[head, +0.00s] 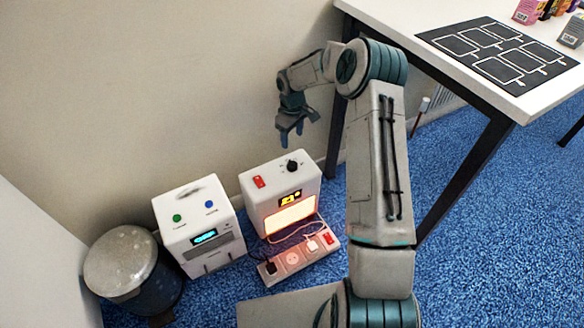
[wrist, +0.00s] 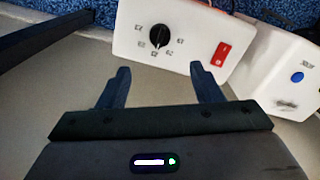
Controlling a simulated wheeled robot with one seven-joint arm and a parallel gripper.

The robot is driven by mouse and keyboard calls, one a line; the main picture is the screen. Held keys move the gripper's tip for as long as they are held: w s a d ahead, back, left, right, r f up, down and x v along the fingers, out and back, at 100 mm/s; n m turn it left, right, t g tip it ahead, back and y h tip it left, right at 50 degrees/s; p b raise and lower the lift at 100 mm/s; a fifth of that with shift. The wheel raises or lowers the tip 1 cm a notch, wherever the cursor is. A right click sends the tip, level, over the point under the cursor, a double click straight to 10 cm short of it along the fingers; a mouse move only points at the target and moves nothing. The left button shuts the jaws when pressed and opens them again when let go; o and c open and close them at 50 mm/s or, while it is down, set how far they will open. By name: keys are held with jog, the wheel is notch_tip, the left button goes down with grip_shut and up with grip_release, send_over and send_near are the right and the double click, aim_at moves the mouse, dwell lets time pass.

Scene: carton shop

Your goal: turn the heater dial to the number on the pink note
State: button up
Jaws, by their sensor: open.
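The heater (head: 257,209) is a white box on the floor by the wall, with a glowing orange front and a small lit display. Its black dial (head: 292,166) is on the top face, beside a red switch (head: 259,182). In the wrist view the dial (wrist: 159,36) has a white pointer line and small printed marks around it, too small to read surely. My gripper (head: 291,132) is open and empty, above the heater and apart from it. In the wrist view the dial lies beyond the gap between the fingers (wrist: 159,70). I cannot make out a pink note.
A white machine (head: 183,230) with green and blue buttons stands left of the heater, beside a lidded bin (head: 121,262). A power strip (head: 298,262) with plugs and cords lies in front. A table (head: 428,28) with a black mat is at right; its dark leg (head: 468,177) stands there.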

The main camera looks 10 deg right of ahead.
aim_at(292, 163)
notch_tip(292, 163, down, 14)
jog(key=b, duration=0.4)
jog(key=shift+r, duration=0.1)
jog(key=c, duration=1)
